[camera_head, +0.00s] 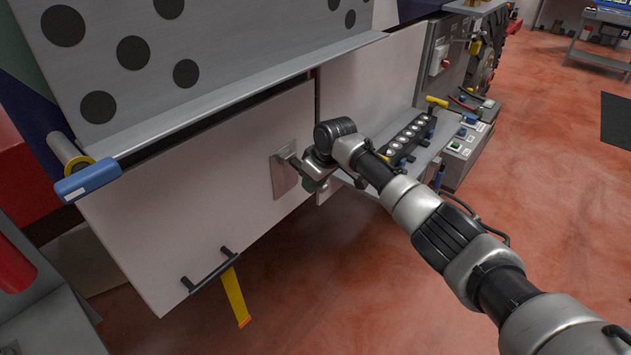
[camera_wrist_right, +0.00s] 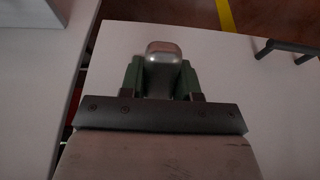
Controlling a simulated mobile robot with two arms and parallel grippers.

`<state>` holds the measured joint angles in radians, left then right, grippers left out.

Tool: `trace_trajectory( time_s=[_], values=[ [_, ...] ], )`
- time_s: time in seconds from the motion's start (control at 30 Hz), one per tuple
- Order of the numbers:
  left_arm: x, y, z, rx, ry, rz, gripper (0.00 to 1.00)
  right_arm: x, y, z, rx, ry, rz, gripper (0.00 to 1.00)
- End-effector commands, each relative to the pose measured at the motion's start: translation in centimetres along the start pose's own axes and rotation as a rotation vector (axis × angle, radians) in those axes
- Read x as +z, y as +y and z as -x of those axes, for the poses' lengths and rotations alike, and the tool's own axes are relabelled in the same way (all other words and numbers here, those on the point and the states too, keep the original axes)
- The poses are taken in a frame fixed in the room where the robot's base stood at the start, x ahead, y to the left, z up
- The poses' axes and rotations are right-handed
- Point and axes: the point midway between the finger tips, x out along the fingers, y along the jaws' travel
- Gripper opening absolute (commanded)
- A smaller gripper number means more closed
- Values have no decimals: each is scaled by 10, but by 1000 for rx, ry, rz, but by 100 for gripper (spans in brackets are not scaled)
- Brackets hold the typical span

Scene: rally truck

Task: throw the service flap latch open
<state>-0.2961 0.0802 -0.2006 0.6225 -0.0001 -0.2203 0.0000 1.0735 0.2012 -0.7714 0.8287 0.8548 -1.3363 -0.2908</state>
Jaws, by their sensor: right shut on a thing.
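The service flap (camera_head: 190,190) is a large white panel on the truck's side, below a grey ledge. The latch has a grey metal plate (camera_head: 283,176) near the flap's right edge. My right gripper (camera_head: 308,168) is at this plate, its arm reaching in from the lower right. In the right wrist view, the rounded metal latch lever (camera_wrist_right: 164,70) stands between the two green fingers of my right gripper (camera_wrist_right: 163,82), which is shut on it. The head view does not clearly show the lever's angle, as the gripper covers it. My left gripper is not in view.
A black handle (camera_head: 210,270) and a yellow strap (camera_head: 234,296) are at the flap's lower edge. A blue-ended bar (camera_head: 88,180) sticks out at left. Right of my gripper, a shelf carries a black switch strip (camera_head: 408,138). The red floor (camera_head: 560,220) is open at right.

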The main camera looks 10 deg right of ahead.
Motion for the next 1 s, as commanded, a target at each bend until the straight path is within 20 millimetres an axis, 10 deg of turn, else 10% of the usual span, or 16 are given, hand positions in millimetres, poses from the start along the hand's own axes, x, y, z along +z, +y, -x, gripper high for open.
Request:
trace_trajectory(
  time_s=[0.83, 0.87, 1.0],
  values=[
    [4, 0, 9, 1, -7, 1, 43, -2, 0, 9, 3, -139, 1, 0],
    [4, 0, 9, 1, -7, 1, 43, -2, 0, 9, 3, -139, 1, 33],
    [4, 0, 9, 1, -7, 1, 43, -2, 0, 9, 3, -140, 1, 55]
  ],
)
